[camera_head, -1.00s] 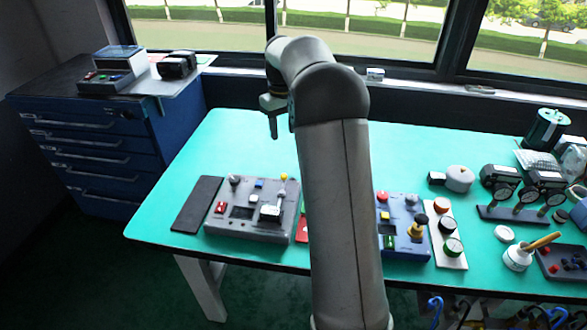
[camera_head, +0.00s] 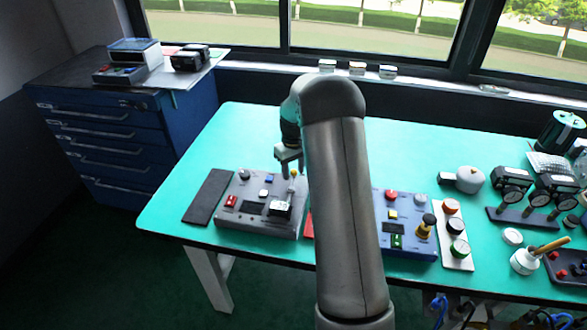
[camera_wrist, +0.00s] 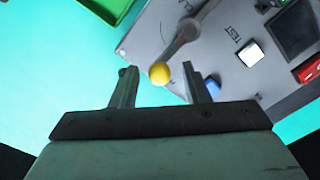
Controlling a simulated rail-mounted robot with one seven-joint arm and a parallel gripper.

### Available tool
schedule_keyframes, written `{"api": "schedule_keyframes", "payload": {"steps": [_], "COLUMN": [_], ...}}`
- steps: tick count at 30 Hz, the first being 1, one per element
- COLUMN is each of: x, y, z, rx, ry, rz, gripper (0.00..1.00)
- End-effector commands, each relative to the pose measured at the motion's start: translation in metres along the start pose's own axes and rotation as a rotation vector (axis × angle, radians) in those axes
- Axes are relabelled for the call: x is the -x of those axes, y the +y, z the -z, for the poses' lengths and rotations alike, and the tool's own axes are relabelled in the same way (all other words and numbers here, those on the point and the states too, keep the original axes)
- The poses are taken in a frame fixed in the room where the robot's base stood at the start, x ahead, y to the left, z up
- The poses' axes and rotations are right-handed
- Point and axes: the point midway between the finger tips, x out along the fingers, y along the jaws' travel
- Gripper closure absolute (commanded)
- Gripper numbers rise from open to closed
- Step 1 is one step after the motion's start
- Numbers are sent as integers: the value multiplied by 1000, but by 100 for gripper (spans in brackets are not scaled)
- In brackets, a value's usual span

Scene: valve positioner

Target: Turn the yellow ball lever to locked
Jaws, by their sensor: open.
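The yellow ball (camera_wrist: 159,73) is the tip of a grey lever (camera_wrist: 176,46) on the grey control box (camera_wrist: 150,38). In the wrist view the ball sits between my two open fingertips, with a gap on both sides. My gripper (camera_wrist: 159,76) is open and holds nothing. In the head view my gripper (camera_head: 290,160) points down over the right part of the grey control box (camera_head: 235,219), close to the yellow ball (camera_head: 294,174). A label reading TEST is on the panel. No locked mark can be read.
The box also has a white button (camera_wrist: 250,54), a blue button (camera_wrist: 211,84), a red switch (camera_wrist: 309,69) and a dark display (camera_wrist: 296,30). A blue control box (camera_head: 408,241) stands to the right, partly behind my arm. A dark mat (camera_head: 207,197) lies left.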

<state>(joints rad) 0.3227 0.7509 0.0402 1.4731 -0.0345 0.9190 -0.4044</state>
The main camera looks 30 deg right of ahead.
Motion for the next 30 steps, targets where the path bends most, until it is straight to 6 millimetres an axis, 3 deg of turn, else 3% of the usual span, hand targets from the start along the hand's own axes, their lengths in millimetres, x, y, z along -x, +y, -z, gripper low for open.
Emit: {"api": "schedule_keyframes", "payload": {"steps": [8,13,23,30], "x": [-2,-2,-2,-2], "y": [0,0,1,5], "z": [0,0,-1,-5], "rx": [0,0,-25,-146], "ry": [1,1,1,2], "rz": [0,0,-1,-1], "gripper": [58,100,100,100]}}
